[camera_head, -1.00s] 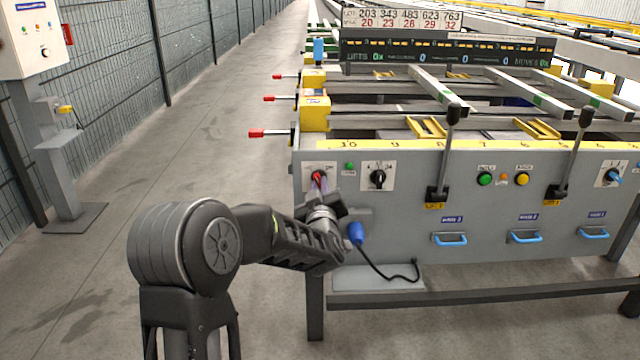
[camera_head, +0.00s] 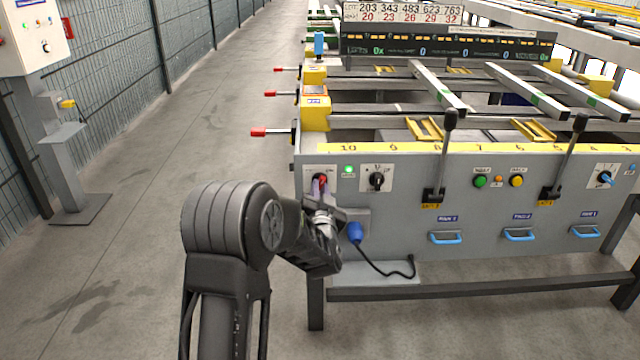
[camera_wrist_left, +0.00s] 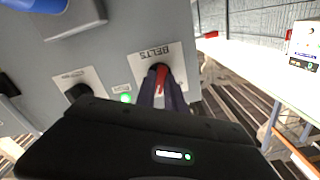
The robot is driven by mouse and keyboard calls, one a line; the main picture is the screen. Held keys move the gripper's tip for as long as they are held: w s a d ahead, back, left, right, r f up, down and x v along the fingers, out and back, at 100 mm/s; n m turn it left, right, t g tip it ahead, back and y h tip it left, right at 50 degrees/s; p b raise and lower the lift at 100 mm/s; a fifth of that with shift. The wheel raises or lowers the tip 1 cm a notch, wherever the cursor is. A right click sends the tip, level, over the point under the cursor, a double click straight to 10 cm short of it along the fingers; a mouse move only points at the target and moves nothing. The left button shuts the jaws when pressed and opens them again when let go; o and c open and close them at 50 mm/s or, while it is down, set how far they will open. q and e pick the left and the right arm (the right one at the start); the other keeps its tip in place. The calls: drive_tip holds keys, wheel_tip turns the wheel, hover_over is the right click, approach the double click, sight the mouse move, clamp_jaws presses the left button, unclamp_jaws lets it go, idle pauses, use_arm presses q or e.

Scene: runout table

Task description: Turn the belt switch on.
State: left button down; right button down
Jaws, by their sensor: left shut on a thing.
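The belt switch (camera_head: 321,181) is a red rotary knob on a white plate at the left end of the grey panel (camera_head: 400,215). In the left wrist view the red knob (camera_wrist_left: 161,75) sits under the "BELTS" label, which appears upside down. My left gripper (camera_head: 319,188) is at the panel with its fingers shut on the red knob, one finger on each side, hiding part of it. The green lamp (camera_head: 348,169) beside the switch is brightly lit, and this lamp (camera_wrist_left: 125,98) also glows in the left wrist view. My right gripper is not in view.
A black rotary switch (camera_head: 376,180) sits right of the lamp. A blue plug (camera_head: 355,232) with a black cable is below my gripper.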

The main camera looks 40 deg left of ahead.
use_arm(q)
drive_tip(key=m+p, duration=0.2)
drive_tip(key=m, duration=0.1)
drive_tip(key=shift+m, duration=0.4)
drive_tip(key=shift+f, duration=0.1)
drive_tip(key=c, duration=1.4)
unclamp_jaws()
drive_tip(key=shift+c, duration=0.2)
drive_tip(key=shift+s+d, duration=0.1)
drive_tip(key=p+v, duration=0.1)
drive_tip(key=v, duration=0.6)
drive_tip(key=shift+s+d, duration=0.2)
drive_tip(key=shift+s, duration=0.05)
